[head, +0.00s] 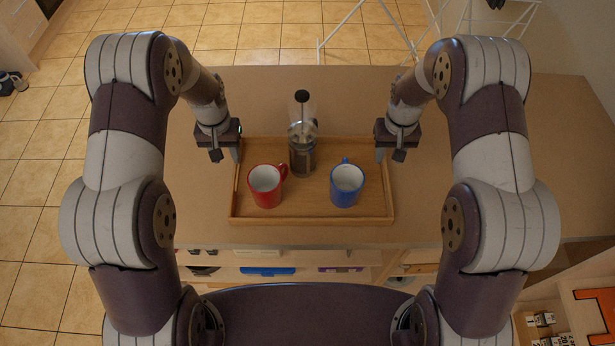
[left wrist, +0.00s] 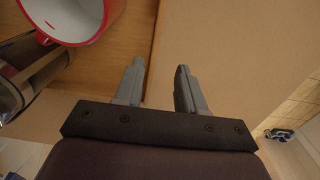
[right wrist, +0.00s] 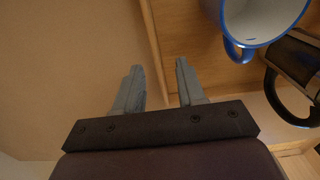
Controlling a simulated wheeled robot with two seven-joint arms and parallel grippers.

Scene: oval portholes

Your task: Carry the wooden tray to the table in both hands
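The wooden tray (head: 310,214) lies flat on a tan countertop. It carries a red mug (head: 265,186), a blue mug (head: 346,186) and a glass French press (head: 302,155), all upright. My left gripper (head: 237,157) is at the tray's left side; in the left wrist view its fingers (left wrist: 160,85) are apart, with the tray's edge (left wrist: 155,60) running between them. My right gripper (head: 380,157) is at the right side; in the right wrist view its fingers (right wrist: 158,82) are also apart, with the tray's edge (right wrist: 155,50) between them. Neither visibly grips the rim.
The countertop (head: 450,215) has free room around the tray. Shelves with small items (head: 268,271) sit below its near edge. A white metal frame (head: 345,25) stands beyond the counter. Tiled floor (head: 40,150) is open at the left. A wooden unit with an orange panel (head: 597,308) is at lower right.

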